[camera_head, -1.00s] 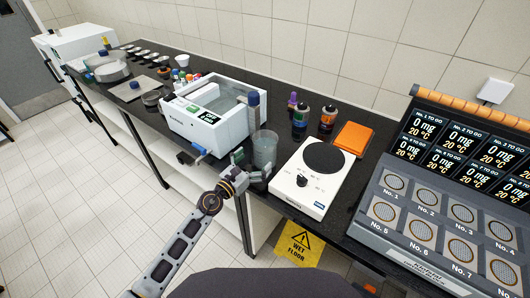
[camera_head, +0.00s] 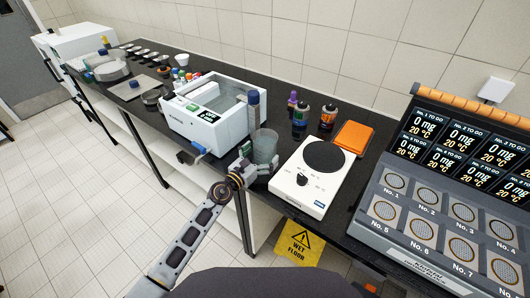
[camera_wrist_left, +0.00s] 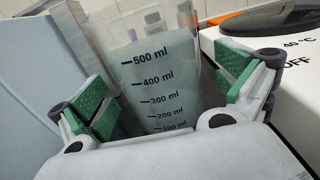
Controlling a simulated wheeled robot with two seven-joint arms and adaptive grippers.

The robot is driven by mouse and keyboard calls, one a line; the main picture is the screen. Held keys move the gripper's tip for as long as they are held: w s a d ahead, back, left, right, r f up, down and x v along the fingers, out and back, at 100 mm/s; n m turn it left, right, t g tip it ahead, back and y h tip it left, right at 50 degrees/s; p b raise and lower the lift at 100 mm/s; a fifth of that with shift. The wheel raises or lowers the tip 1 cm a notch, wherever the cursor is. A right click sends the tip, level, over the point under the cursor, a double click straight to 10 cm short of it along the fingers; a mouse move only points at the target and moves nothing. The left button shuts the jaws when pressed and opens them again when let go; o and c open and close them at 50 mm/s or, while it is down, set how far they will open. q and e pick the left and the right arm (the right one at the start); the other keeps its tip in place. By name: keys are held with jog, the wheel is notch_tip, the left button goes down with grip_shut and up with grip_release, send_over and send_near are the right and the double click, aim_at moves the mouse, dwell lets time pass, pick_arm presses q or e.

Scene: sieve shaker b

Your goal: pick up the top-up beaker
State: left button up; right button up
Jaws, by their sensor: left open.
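The top-up beaker (camera_head: 265,146) is a clear, graduated beaker standing on the black bench between the white water bath and the hotplate. In the left wrist view the beaker (camera_wrist_left: 162,90) shows marks up to 500 ml and stands between the green finger pads. My left gripper (camera_head: 254,163) is open at the front of the beaker, with a finger on either side of it. In the left wrist view the left gripper's fingers (camera_wrist_left: 165,95) are apart; I cannot tell whether either pad touches the glass. My right gripper is not in view.
The white water bath (camera_head: 190,124) stands close left of the beaker, and the hotplate (camera_head: 300,193) close right. Dark bottles (camera_head: 300,122) and an orange block (camera_head: 353,138) are behind the hotplate. A sieve console (camera_head: 440,215) fills the right side.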

aim_at(271, 134)
pick_arm(q)
jog(key=shift+x, duration=1.05)
jog(key=c, duration=1.4)
jog(key=shift+r, duration=0.1)
jog(key=shift+c, duration=0.7)
jog(key=shift+r+p, duration=0.45)
jog(key=shift+r, duration=0.1)
jog(key=shift+r, duration=0.3)
jog(key=shift+r+p, duration=1.5)
jog(key=shift+r, duration=0.3)
jog(key=shift+r+p, duration=0.65)
jog(key=shift+r, duration=0.5)
jog(key=shift+r+p, duration=0.5)
jog(key=shift+r, duration=0.6)
